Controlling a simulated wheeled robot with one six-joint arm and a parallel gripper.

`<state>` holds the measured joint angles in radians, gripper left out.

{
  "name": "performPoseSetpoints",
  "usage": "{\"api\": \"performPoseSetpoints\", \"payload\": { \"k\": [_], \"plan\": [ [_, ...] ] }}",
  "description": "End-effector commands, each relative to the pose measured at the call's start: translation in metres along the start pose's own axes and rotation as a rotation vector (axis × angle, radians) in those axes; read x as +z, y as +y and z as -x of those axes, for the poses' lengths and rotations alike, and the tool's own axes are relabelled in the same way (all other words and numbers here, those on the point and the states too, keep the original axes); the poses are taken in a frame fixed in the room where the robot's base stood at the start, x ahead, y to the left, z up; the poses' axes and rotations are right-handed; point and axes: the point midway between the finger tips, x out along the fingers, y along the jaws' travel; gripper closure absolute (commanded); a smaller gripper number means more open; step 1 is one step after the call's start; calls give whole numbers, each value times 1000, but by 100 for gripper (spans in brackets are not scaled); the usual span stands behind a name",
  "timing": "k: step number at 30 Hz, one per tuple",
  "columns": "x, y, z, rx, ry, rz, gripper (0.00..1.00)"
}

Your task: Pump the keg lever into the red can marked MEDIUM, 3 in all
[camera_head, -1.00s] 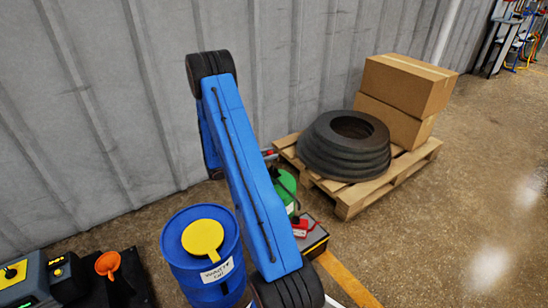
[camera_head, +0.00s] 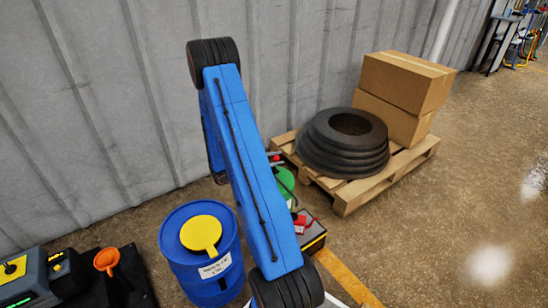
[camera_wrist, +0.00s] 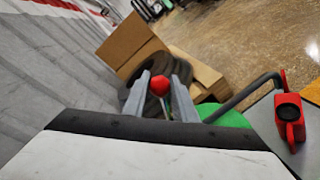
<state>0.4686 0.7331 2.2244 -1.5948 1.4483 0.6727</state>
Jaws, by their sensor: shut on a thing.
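In the wrist view my gripper (camera_wrist: 162,92) is shut on the red ball knob of the keg lever (camera_wrist: 159,85), with a grey finger on each side. A thin rod runs down from the knob. The green keg (camera_wrist: 224,115) shows below and right of the fingers, with a dark hose curving from it toward the red can (camera_wrist: 290,130). The can has a round black opening; no marking is legible. In the head view the keg (camera_head: 286,185) is partly hidden behind my blue arm, and the red can (camera_head: 300,221) stands just right of it. The gripper is largely hidden there.
A blue drum (camera_head: 190,272) with a yellow lid stands left of my arm. A pallet (camera_head: 352,195) with stacked black tires (camera_head: 345,145) and cardboard boxes (camera_head: 405,85) lies behind right. A corrugated wall (camera_head: 110,100) closes the back. The right floor is clear.

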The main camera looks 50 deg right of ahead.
Motion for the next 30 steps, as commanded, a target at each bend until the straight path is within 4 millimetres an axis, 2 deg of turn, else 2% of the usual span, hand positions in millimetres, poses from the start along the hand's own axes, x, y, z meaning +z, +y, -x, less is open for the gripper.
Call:
{"api": "performPoseSetpoints", "payload": {
  "k": [20,21,22,23,30],
  "plan": [
    [1,-8,-1,-4,1,6,100],
    [1,-8,-1,-5,1,6,68],
    [1,-8,-1,-5,1,6,61],
    [1,-8,-1,-4,1,6,57],
    [1,-6,-1,-2,1,4,57]
  ]
}}
